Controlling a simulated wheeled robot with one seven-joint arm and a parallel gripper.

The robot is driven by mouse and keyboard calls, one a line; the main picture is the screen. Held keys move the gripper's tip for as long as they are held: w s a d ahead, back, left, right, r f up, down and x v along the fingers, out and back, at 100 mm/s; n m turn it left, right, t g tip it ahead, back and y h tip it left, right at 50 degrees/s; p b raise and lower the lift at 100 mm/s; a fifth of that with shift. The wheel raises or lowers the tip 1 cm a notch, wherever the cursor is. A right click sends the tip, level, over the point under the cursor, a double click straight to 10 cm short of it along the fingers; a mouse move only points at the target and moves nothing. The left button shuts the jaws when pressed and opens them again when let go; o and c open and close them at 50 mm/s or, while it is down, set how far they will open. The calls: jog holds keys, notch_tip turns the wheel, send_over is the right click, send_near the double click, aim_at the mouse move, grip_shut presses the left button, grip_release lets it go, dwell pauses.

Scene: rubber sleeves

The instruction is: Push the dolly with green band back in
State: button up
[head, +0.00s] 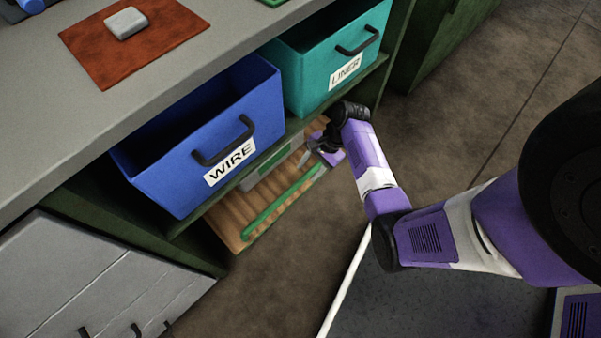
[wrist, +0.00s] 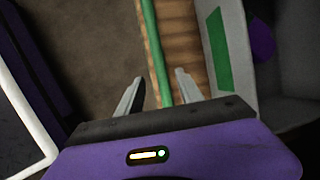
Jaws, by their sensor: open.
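The dolly (head: 228,218) is a low wooden slatted board with a green band (head: 281,203) along its front edge. It sticks out from under the shelf unit, below the blue WIRE bin. A grey box stands on it. My gripper (head: 313,158) is at the dolly's right end and is open. In the wrist view, the green band (wrist: 157,50) runs between the two fingers of my gripper (wrist: 159,76). The left finger is over the floor and the right finger is over the wood (wrist: 185,50). I cannot tell whether either finger touches the dolly.
A blue WIRE bin (head: 205,150) and a teal LINER bin (head: 320,60) sit on the shelf above. The grey counter (head: 60,130) holds a brown mat (head: 90,55) with a pale block (head: 126,23). Floor in front of the dolly is clear.

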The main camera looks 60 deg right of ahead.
aim_at(300, 181)
jog(key=b+x, duration=0.3)
jog(key=x, duration=0.3)
jog(key=shift+w+a+f, duration=0.1)
jog(key=shift+f, duration=0.2)
grip_shut()
dwell(1.1)
